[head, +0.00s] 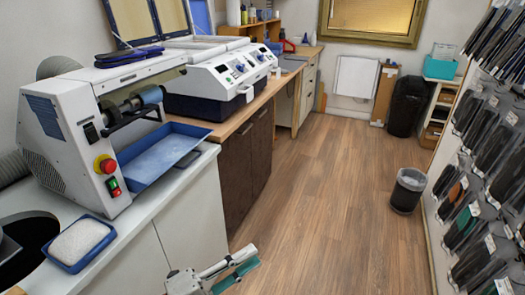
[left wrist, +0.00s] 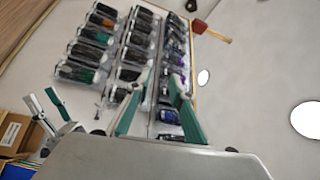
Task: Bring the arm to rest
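My left gripper (head: 250,257) is low in the head view, over the wood floor in front of the white cabinet. Its two teal-padded fingers are apart, with nothing between them. In the left wrist view the same fingers (left wrist: 160,68) rise from the grey housing with a gap between their tips. Another gripper with teal pads, my right one (left wrist: 40,95), shows at the left of that view; its fingers are spread and empty. I cannot make it out surely in the head view.
A white machine with a blue tray (head: 165,155) stands on the left counter, near a small blue-rimmed tray (head: 80,242). A wall rack of packaged insoles (head: 480,180) lines the right. A grey bin (head: 407,190) stands before it. The floor (head: 310,200) between is clear.

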